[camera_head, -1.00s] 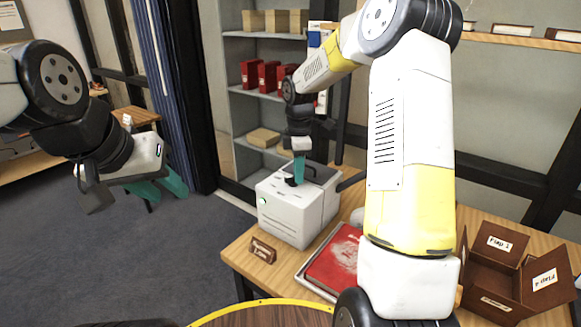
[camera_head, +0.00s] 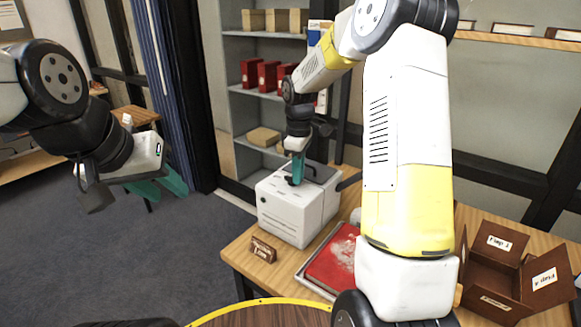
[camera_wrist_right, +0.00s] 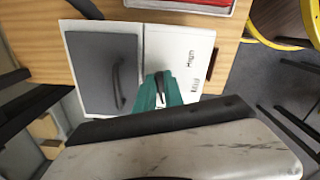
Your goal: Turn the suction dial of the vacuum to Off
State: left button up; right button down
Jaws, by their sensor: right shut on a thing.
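The vacuum (camera_head: 290,218) is a white box on the wooden table, with a grey lid and dark handle on top. Its suction dial (camera_wrist_right: 160,80) is a small dark knob on the white top, largely hidden between my fingers. The label "High" (camera_wrist_right: 190,60) shows on the top beside it in the right wrist view. My right gripper (camera_head: 297,180) points down and its teal fingers are shut on the dial. My left gripper (camera_head: 163,187) is open and empty, well left of the table over the floor.
A red item in a grey tray (camera_head: 312,280) lies right of the vacuum. A small brown sign (camera_head: 263,249) stands at the table's front edge. An open brown box with labelled flaps (camera_head: 510,272) is at the right. Shelves (camera_head: 240,110) with boxes stand behind.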

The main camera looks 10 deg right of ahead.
jog(key=shift+s+a+r+m, duration=0.1)
jog(key=shift+s+m, duration=0.05)
jog(key=shift+m, duration=1.45)
jog(key=c, duration=1.4)
grip_release()
jog(key=shift+c, duration=0.2)
notch_tip(320, 180, up, 7)
jog(key=shift+f, duration=0.1)
jog(key=shift+r, duration=0.45)
